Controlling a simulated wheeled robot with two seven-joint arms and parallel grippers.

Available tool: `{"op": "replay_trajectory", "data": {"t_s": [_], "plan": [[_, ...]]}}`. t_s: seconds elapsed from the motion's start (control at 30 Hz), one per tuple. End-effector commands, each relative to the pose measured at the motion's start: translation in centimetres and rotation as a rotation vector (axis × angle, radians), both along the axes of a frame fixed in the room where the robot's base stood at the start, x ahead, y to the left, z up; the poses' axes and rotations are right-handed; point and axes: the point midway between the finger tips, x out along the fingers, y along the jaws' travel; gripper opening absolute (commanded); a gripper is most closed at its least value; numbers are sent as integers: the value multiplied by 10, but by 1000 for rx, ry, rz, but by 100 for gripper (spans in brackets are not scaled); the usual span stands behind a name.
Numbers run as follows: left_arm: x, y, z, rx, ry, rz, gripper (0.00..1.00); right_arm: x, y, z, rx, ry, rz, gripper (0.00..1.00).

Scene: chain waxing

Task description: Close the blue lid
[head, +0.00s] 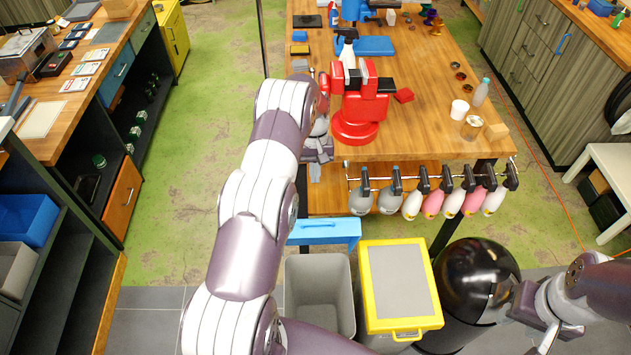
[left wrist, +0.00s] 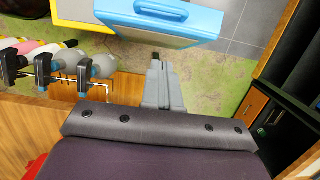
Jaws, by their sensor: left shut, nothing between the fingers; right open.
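The blue lid (head: 324,232) is raised at the back edge of the open grey bin (head: 300,291). It also shows at the top of the left wrist view (left wrist: 172,20), with a handle bar on it. My left gripper (head: 315,175) is shut and empty, behind the lid by the table's front edge. Its closed fingers (left wrist: 157,62) point towards the lid in the left wrist view, with a small gap seen between them. My right gripper (head: 516,302) is open at the lower right, near a black rounded bin, and partly hard to make out.
A yellow-lidded bin (head: 432,281) stands right of the grey bin, and a black bin (head: 473,270) beyond it. Several spray bottles (head: 433,204) hang on a rail at the table front. A red stand (head: 354,128) is on the wooden table (head: 425,140). Green floor is clear at left.

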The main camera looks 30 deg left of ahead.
Motion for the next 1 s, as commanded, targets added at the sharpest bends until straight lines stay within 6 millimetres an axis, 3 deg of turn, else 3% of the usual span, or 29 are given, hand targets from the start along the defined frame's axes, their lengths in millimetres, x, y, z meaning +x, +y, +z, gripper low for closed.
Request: {"op": "replay_trajectory", "data": {"t_s": [0.03,0.2,0.23,0.27,0.43,0.53,0.73,1.0], "plan": [[-1,-1,-21,0,0,-1,0,0,0,-25,0,1,0,43],[-6,-4,-49,0,0,-1,0,0,0,-58,0,1,0,43],[-7,-5,-43,-1,3,-1,0,-1,0,-38,0,3,0,43],[-9,-6,-48,-1,4,-1,0,-1,0,-32,0,2,0,43],[-14,-9,-83,-1,3,-1,0,0,0,-15,0,-1,0,43],[-28,-17,-86,0,3,-2,0,0,0,3,0,-1,0,43],[-41,-26,-100,0,0,-2,0,0,0,13,0,0,0,43],[-43,-27,-104,1,-2,-2,0,0,0,12,0,0,0,43]]}}
